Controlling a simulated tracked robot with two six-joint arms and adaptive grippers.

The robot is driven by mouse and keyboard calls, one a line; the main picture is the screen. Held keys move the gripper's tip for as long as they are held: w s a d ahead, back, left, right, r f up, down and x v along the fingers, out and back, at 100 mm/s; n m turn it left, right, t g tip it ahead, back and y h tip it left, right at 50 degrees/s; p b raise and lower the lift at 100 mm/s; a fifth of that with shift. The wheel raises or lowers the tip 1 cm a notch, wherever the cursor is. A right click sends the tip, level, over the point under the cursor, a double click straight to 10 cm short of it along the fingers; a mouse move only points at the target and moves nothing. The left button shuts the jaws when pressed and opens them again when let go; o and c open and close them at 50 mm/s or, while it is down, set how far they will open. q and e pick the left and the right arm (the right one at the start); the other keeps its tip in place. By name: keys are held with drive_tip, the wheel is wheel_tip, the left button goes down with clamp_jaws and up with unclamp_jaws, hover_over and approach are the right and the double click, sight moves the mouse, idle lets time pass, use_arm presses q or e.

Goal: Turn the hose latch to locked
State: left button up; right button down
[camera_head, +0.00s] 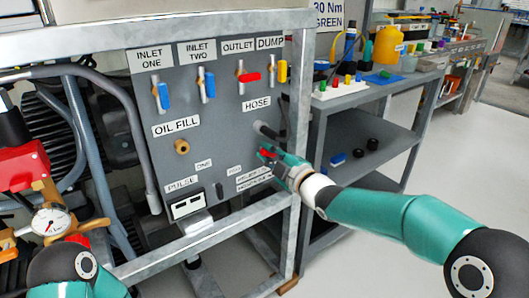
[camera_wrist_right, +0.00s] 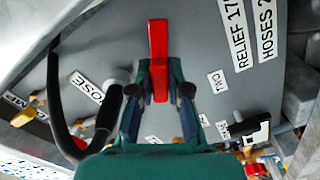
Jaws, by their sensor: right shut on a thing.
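The hose latch is a red lever (camera_wrist_right: 158,50) on the grey panel, seen upright in the wrist view. In the head view only a little of its red (camera_head: 267,153) shows beside my fingers, below the HOSE label (camera_head: 257,103). My right gripper (camera_head: 273,158) is at the panel, shut on the red lever. In the wrist view its two fingers (camera_wrist_right: 160,82) stand on either side of the lever's lower part; the lever's base is hidden. A dark hose fitting (camera_head: 266,130) sticks out just above the gripper.
The panel (camera_head: 222,135) sits in a grey metal frame (camera_head: 302,95). Above are blue, red and yellow valve levers (camera_head: 250,77). A black hose (camera_wrist_right: 56,95) curves at left in the wrist view. A shelf unit (camera_head: 375,135) stands to the right, with open floor beyond it.

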drive_tip(key=m, duration=0.2)
drive_tip(key=m+p, duration=0.1)
drive_tip(key=m, duration=0.1)
drive_tip(key=m+p, duration=0.1)
drive_tip(key=m, duration=0.1)
drive_tip(key=shift+d+f+m, duration=0.15)
drive_tip(key=shift+f+m, duration=0.15)
drive_tip(key=shift+f, duration=0.1)
drive_tip(key=m+p, duration=0.2)
drive_tip(key=m, duration=0.3)
drive_tip(key=shift+f+m, duration=0.1)
drive_tip(key=shift+m, duration=0.3)
drive_tip(key=c, duration=1.2)
unclamp_jaws()
drive_tip(key=shift+o, duration=0.3)
drive_tip(key=shift+r, duration=0.2)
drive_tip(key=shift+r, duration=0.1)
